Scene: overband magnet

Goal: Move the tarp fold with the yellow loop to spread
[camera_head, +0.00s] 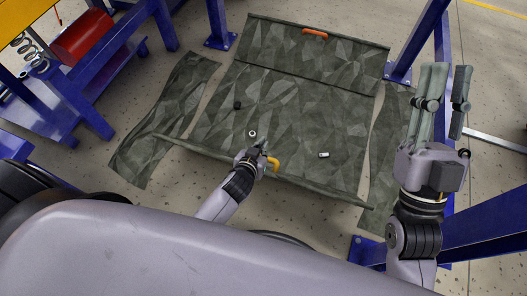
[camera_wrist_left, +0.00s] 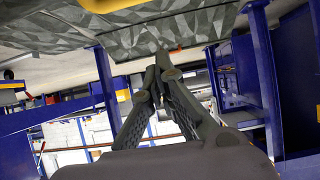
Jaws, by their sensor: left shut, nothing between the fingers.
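An orange loop (camera_head: 315,32) is on the far fold. My left gripper (camera_head: 260,148) is shut and empty, right beside the yellow loop; I cannot tell whether they touch. In the left wrist view, its fingers (camera_wrist_left: 158,62) meet at the tips with the tarp behind them. My right gripper (camera_head: 444,88) is open and empty, raised at the right.
Small loose pieces, one dark (camera_head: 238,105), one ring-shaped (camera_head: 253,133) and one pale (camera_head: 324,155), lie on the tarp. Separate tarp side strips (camera_head: 165,115) lie left and right. Blue posts (camera_head: 218,22) stand around it. A blue frame with a red cylinder (camera_head: 82,38) is at the upper left.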

